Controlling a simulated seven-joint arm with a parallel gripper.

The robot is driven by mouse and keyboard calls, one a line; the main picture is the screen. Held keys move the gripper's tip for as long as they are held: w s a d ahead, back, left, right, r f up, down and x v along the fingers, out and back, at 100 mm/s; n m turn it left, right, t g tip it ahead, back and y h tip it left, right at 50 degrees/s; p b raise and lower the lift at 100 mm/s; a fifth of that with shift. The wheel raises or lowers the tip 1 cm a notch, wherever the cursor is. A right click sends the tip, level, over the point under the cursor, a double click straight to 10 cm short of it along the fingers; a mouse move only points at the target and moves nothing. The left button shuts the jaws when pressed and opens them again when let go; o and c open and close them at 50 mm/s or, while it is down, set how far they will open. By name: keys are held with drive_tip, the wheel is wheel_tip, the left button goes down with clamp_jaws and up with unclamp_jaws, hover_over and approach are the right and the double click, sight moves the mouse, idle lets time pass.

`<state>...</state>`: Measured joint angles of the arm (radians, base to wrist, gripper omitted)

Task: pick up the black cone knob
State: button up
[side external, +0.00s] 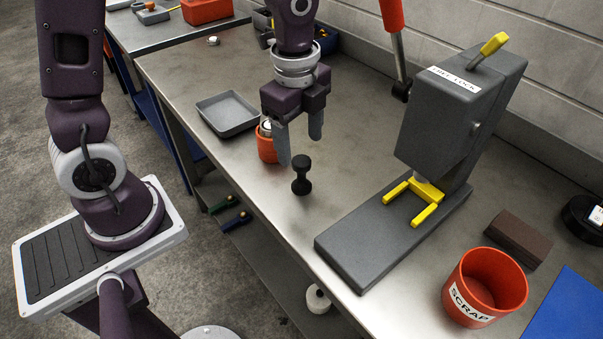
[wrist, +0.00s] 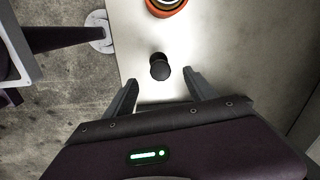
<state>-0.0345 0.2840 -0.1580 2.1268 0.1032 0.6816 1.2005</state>
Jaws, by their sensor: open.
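The black cone knob (side external: 301,175) stands upright on the metal table near its front edge, narrow at the waist and wider at top and bottom. In the wrist view the knob (wrist: 159,67) shows from above, just beyond the fingertips and roughly between their lines. My gripper (side external: 300,147) is open and empty, fingers pointing down, above and slightly behind the knob in the side view. In the wrist view its two fingers (wrist: 161,78) are spread apart. No contact with the knob shows.
An orange cup (side external: 267,146) stands close behind the knob, beside my fingers; it also shows in the wrist view (wrist: 165,7). A grey tray (side external: 228,113) lies behind it. A grey press (side external: 400,200) with a yellow fork stands right, and an orange scrap bin (side external: 466,275) front right.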

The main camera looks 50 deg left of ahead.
sight(301, 180)
drive_tip(key=f, duration=0.1)
drive_tip(key=f+m, duration=0.1)
drive_tip(key=w+f+m, duration=0.1)
drive_tip(key=shift+d+f+g, duration=0.15)
drive_tip(key=shift+d+g, duration=0.15)
drive_tip(key=f, duration=0.7)
drive_tip(key=shift+s+a, duration=0.3)
drive_tip(key=shift+a, duration=0.05)
clamp_jaws()
